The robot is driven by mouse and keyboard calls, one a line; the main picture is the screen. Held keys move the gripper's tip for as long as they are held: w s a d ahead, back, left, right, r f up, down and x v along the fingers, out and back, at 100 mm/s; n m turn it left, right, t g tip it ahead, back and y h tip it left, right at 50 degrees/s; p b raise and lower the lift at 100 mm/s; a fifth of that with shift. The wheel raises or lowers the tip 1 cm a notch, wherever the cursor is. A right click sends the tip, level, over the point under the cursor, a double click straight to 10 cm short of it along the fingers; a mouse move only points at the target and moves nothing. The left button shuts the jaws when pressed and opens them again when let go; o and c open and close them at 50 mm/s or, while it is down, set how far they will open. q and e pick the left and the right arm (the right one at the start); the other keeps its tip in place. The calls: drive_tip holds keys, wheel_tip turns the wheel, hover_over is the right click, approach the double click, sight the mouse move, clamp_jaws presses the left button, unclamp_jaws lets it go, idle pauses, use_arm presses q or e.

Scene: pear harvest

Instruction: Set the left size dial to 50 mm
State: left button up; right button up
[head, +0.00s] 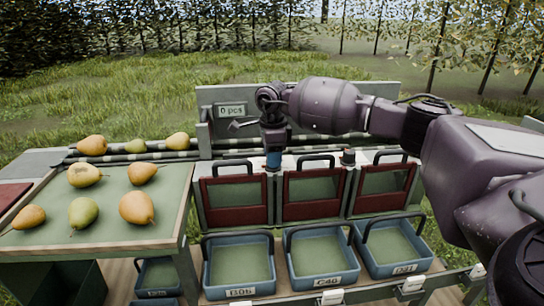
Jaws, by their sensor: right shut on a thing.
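My right gripper (273,161) comes in from the right and points straight down at the top of the sorter, between the left and middle red gates. It is shut on the left size dial, which the fingers hide almost wholly; its setting cannot be read. The right size dial (348,157), a small dark knob, stands uncovered between the middle and right gates. My left gripper is not in view.
A small display (231,110) reads "0 pcs". Several pears lie on the green-topped table (125,205) at left, others on the conveyor (185,155) behind. Three blue crates with raised handles, including the middle crate (322,283), stand below the red gates (235,213).

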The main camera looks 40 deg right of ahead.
drive_tip(key=shift+n, duration=1.1)
drive_tip(key=o, duration=0.9)
drive_tip(key=shift+o, duration=0.2)
wheel_tip(320, 180, up, 10)
drive_tip(key=shift+f+p, duration=0.2)
drive_tip(key=shift+p, duration=0.35)
drive_tip(key=shift+r, duration=0.6)
